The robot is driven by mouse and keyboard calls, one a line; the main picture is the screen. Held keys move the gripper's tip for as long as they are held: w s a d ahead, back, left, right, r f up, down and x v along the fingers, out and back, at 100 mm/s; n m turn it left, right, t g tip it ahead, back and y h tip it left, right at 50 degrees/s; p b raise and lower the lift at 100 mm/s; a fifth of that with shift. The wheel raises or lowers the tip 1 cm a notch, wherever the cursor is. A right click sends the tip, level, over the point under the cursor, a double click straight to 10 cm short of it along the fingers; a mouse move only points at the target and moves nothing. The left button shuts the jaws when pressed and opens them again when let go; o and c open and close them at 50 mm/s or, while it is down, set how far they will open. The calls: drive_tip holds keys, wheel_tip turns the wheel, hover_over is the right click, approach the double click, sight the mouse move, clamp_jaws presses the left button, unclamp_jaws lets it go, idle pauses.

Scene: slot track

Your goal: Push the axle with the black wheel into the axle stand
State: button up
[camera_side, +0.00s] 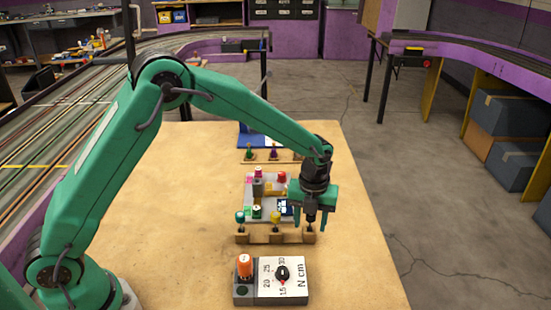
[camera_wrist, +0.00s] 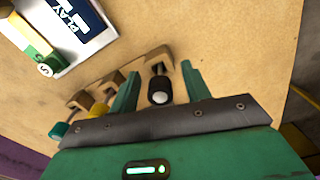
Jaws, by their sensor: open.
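The black wheel (camera_wrist: 159,92) with a pale hub lies between my fingers in the wrist view. A wooden stand block (camera_wrist: 157,59) is right behind it. The wheel is small and mostly hidden by my gripper in the side view. My gripper (camera_wrist: 160,70) is open, one green finger on each side of the wheel, with a gap visible on both sides. In the side view my gripper (camera_side: 309,220) points down at the right end of the wooden axle stand (camera_side: 258,238). I cannot tell how deep the axle sits.
A teal wheel (camera_side: 240,217) and a yellow wheel (camera_side: 276,217) stand at the other places of the wooden stand. A grey torque box (camera_side: 243,291) with an orange knob is in front. A tray with coloured parts is behind. The table's right side is clear.

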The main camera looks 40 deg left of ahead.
idle(0.4)
clamp_jaws()
drive_tip(key=shift+r, duration=0.1)
drive_tip(key=shift+r, duration=0.4)
wheel_tip(320, 180, up, 3)
drive_tip(key=shift+w+r, duration=0.1)
drive_tip(key=s+d+r, duration=0.7)
drive_tip(key=s, duration=0.2)
drive_tip(key=shift+d, duration=0.35)
drive_tip(key=shift+w+f, duration=0.1)
